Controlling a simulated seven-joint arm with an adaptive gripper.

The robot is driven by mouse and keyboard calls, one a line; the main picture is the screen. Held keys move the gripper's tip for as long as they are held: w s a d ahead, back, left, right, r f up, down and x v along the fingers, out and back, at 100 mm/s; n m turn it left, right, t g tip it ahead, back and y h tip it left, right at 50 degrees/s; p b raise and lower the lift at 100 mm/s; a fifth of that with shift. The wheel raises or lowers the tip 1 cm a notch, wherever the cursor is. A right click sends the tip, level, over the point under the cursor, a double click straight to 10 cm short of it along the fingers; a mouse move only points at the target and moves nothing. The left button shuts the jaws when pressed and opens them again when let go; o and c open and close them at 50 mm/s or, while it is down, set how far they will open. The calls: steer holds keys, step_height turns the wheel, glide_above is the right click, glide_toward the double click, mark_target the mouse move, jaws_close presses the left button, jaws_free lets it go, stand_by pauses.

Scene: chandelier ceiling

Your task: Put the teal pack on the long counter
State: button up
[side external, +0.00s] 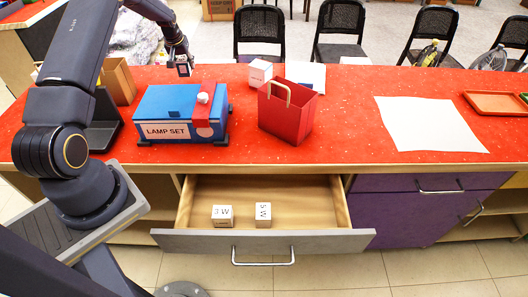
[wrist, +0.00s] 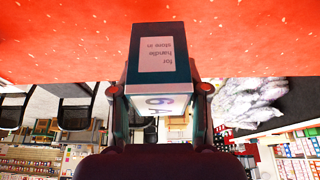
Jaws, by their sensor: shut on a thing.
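My gripper (wrist: 160,92) is shut on the teal pack (wrist: 138,55), a small dark teal box with a white label and printed text. In the side external view my gripper (side external: 182,60) is at the far edge of the long counter, behind the blue lamp set box. The teal pack (side external: 184,70) shows small and dark below the fingers there. The long counter (side external: 350,125) has a speckled red top, which also fills the upper part of the wrist view (wrist: 60,35). I cannot tell whether the pack touches the counter.
The lamp set box (side external: 165,112), a red bag (side external: 286,112), a small white box (side external: 260,72), a white sheet (side external: 428,124) and an orange tray (side external: 496,103) are on the counter. An open drawer (side external: 300,240) holds two white cubes. Red top right of the bag is clear.

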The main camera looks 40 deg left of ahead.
mark_target(192, 82)
steer(key=w+f, duration=0.1)
steer(key=a+f, duration=0.1)
steer(key=shift+w+a+f, duration=0.15)
steer(key=shift+w+f, duration=0.15)
steer(key=shift+w, duration=0.1)
steer(key=shift+f, duration=1.45)
steer(key=o, duration=1.3)
steer(key=shift+f, duration=0.15)
steer(key=shift+c, duration=0.2)
